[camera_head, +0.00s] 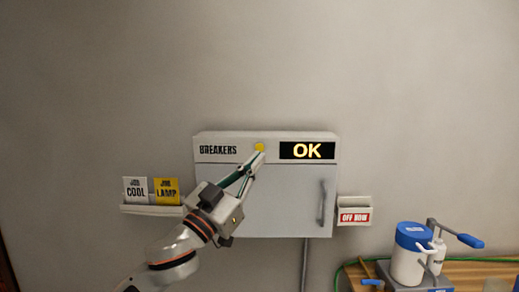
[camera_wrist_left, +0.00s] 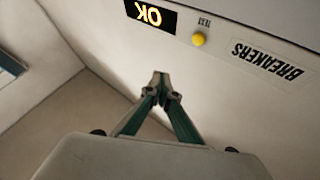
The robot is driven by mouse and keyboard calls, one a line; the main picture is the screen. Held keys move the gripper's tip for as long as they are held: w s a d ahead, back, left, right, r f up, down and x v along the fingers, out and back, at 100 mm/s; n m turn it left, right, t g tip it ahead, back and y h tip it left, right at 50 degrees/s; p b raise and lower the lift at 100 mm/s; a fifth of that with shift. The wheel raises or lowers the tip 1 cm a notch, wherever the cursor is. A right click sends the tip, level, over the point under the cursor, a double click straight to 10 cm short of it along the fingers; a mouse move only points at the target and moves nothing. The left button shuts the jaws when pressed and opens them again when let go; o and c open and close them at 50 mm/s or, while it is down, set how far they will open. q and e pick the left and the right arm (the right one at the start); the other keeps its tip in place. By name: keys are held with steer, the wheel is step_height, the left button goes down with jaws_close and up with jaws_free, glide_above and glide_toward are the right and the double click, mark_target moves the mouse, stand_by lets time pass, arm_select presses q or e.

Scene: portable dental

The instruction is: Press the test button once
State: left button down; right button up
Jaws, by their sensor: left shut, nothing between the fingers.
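The test button is a small round yellow knob (camera_head: 259,147) on the top strip of the grey breaker box (camera_head: 280,200), between the word BREAKERS and a lit display (camera_head: 307,151) reading OK. In the left wrist view the yellow button (camera_wrist_left: 199,39) shows beside the label TEST. My left gripper (camera_head: 260,154) is shut and empty. Its fingertips appear just below the button in the head view. In the left wrist view the closed fingertips (camera_wrist_left: 161,76) are apart from the button in the picture. I cannot tell whether they touch the box. My right gripper is out of view.
A small shelf (camera_head: 152,210) with a COOL card and a yellow LAMP card is left of the box. A holder with a red OFF NOW label (camera_head: 354,217) is to the right.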

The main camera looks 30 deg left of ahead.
mark_target(260, 148)
arm_select(q)
steer(key=w+a+b, duration=0.1)
steer(key=w+a, duration=0.3)
steer(key=w, duration=0.3)
steer(key=shift+w+a+b, duration=0.25)
steer(key=shift+b, duration=0.15)
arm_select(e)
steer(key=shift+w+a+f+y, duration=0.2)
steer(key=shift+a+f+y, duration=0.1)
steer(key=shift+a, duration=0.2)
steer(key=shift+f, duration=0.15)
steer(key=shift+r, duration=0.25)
arm_select(q)
steer(key=shift+w, duration=0.1)
stand_by(0.3)
steer(key=shift+w+a, duration=0.25)
